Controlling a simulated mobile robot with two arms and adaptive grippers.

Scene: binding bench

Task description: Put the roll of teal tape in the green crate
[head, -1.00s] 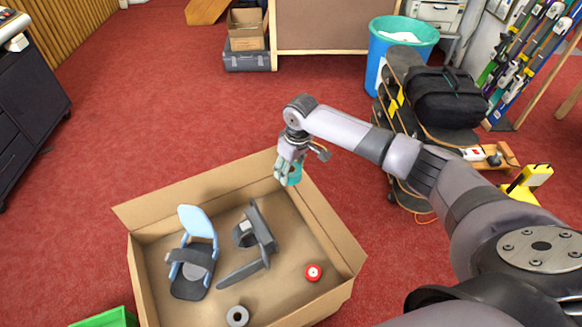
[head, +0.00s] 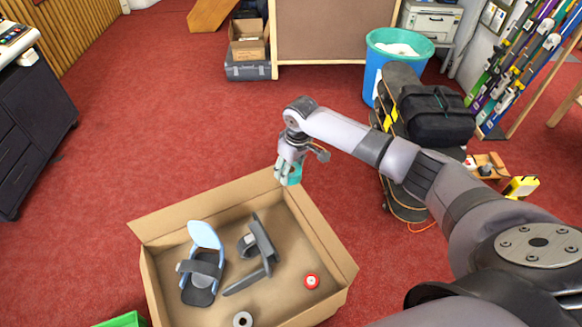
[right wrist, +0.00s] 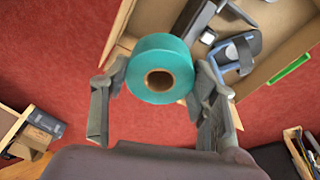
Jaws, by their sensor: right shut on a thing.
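The roll of teal tape (head: 294,177) is held in my right gripper (head: 287,172), above the far right corner of the cardboard box. In the right wrist view the teal roll (right wrist: 160,69) sits between the two fingers of my right gripper (right wrist: 160,85), its brown core facing the camera. The green crate (head: 124,320) shows only as a corner at the bottom left of the head view, left of the box. Its green rim (right wrist: 290,69) also shows at the right in the right wrist view. My left gripper is not in view.
The open cardboard box (head: 190,221) holds a light blue and grey tool (head: 203,262), a dark grey tool (head: 256,252), a red roll (head: 311,281) and a grey roll (head: 242,319). Skateboards with a black bag (head: 436,118) stand at the right. Red floor is clear beyond the box.

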